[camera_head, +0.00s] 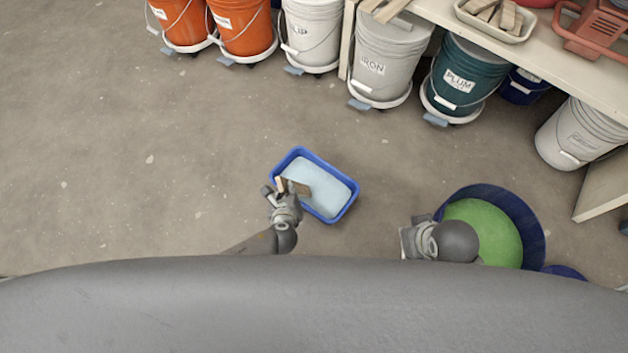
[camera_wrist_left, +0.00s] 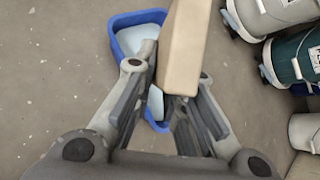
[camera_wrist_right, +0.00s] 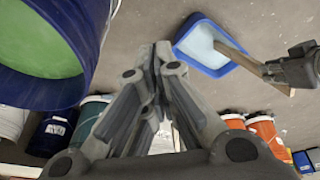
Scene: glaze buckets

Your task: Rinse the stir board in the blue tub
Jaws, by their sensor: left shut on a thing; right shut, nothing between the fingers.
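The blue tub (camera_head: 346,206) stands on the floor and holds pale blue liquid. My left gripper (camera_head: 279,190) is shut on the tan stir board (camera_head: 301,188) at the tub's left side. In the left wrist view the board (camera_wrist_left: 184,50) stands up large between the fingers (camera_wrist_left: 168,92), partly covering the tub (camera_wrist_left: 125,38). In the right wrist view the board (camera_wrist_right: 240,58) slants from the left gripper across the rim into the tub (camera_wrist_right: 190,31). How deep its end sits is unclear. My right gripper (camera_wrist_right: 155,62) is shut and empty, beside a large dark blue bucket with green glaze.
The dark blue bucket (camera_head: 537,222) with green glaze stands at right. Orange, white, grey and teal labelled buckets (camera_head: 466,70) line the back on dollies. A table (camera_head: 560,66) at back right bears a tray of wood pieces (camera_head: 522,34). The floor at left is clear.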

